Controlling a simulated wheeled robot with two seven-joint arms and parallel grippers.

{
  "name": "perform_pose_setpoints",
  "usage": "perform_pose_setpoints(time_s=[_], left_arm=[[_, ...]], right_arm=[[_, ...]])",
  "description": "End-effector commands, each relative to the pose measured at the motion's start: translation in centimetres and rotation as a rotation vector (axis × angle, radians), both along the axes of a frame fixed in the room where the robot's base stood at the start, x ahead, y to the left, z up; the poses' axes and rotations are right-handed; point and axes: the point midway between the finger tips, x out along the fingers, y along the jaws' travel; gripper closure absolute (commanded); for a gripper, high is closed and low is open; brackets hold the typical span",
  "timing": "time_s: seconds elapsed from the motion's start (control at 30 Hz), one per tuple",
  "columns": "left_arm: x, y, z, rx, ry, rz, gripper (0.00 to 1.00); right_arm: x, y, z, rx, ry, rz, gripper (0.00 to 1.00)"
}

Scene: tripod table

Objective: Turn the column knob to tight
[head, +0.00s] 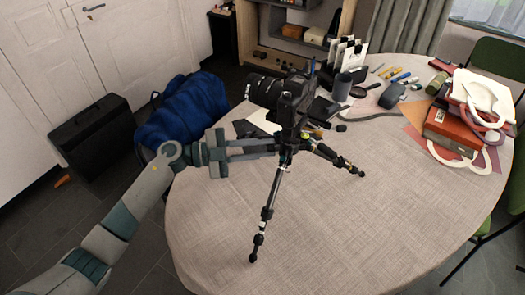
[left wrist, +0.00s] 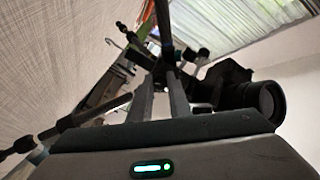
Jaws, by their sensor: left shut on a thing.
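A black camera (head: 293,98) with a long lens sits on top of a small tripod (head: 268,212) that stands on the round table (head: 325,235). My left gripper (head: 277,147) reaches in from the left, level, with its fingertips at the tripod's column just below the camera. It is shut on a small part there, likely the column knob, which the fingers hide. In the left wrist view the two fingers (left wrist: 163,85) run up to the tripod column, and the camera (left wrist: 238,95) shows at the right. Whether the knob is tight cannot be seen. My right gripper is not in view.
Tripod legs spread near the gripper. A blue bag (head: 190,112) is beyond the left edge. The table's front is clear.

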Motion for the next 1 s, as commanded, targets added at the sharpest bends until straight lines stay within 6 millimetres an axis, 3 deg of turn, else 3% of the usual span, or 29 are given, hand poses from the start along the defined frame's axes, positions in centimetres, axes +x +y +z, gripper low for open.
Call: perform_pose_setpoints(time_s=[0.3,0.7,1.0], left_arm=[[0.0,0.0,-0.4,0.048,-0.297,-0.001,1.00],[0.0,0.0,-0.4,0.104,-0.661,-0.001,1.00],[0.0,0.0,-0.2,0.133,-0.841,-0.001,1.00]], right_arm=[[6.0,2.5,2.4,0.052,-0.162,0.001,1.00],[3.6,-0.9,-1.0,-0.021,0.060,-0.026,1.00],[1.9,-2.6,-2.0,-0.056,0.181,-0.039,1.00]])
